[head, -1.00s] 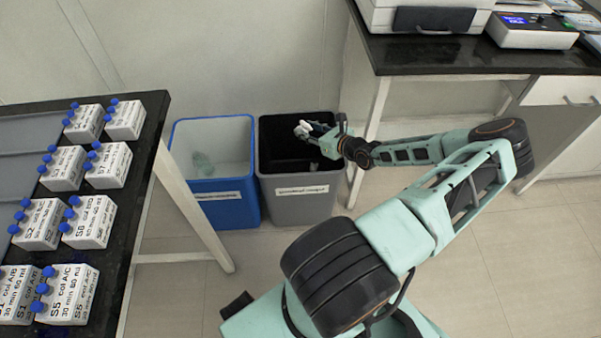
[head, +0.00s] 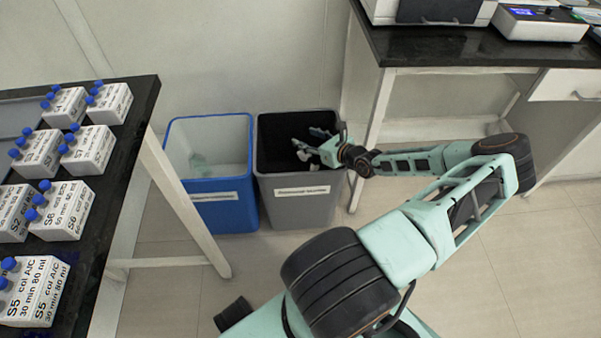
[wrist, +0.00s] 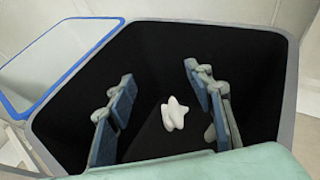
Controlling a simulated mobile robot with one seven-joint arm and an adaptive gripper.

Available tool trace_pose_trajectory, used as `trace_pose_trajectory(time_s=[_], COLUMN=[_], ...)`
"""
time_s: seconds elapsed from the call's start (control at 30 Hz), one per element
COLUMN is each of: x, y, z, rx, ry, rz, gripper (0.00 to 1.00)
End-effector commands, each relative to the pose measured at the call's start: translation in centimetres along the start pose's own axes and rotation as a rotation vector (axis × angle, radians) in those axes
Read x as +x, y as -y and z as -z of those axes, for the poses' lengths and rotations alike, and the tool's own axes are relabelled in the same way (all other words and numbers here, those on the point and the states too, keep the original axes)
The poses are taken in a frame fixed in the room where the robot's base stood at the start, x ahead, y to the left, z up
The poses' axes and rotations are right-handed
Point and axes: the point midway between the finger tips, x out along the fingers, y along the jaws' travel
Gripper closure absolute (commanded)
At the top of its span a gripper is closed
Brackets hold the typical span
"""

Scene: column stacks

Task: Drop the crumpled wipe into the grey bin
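The grey bin (head: 303,207) stands on the floor with its dark inside facing up. My gripper (head: 309,147) is over its opening, at the right side of it. In the wrist view my gripper (wrist: 158,85) is open, with its two fingers well apart. The crumpled white wipe (wrist: 174,112) shows between the fingers in that view, touching neither of them, against the black inside of the bin. How deep it is in the bin I cannot tell. The wipe is hidden in the head view.
A blue bin (head: 226,211) stands against the grey bin's left side, with a pale greenish item (head: 199,161) inside. A black-topped bench (head: 120,180) with labelled white boxes is at the left. Another bench (head: 450,52) with instruments is at the right, above my forearm.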

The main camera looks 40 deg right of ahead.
Motion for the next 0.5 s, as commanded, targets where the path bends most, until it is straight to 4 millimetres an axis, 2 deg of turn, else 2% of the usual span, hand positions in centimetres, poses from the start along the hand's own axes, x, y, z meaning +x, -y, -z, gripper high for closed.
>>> trace_pose_trajectory(time_s=[0.33,0.5], x=[-0.2,-2.1], y=[0.1,0.2], z=[0.0,0.1], rx=[-0.001,-0.002], ry=[0.0,-0.003], rz=[0.001,0.002], gripper=[0.46,0.46])
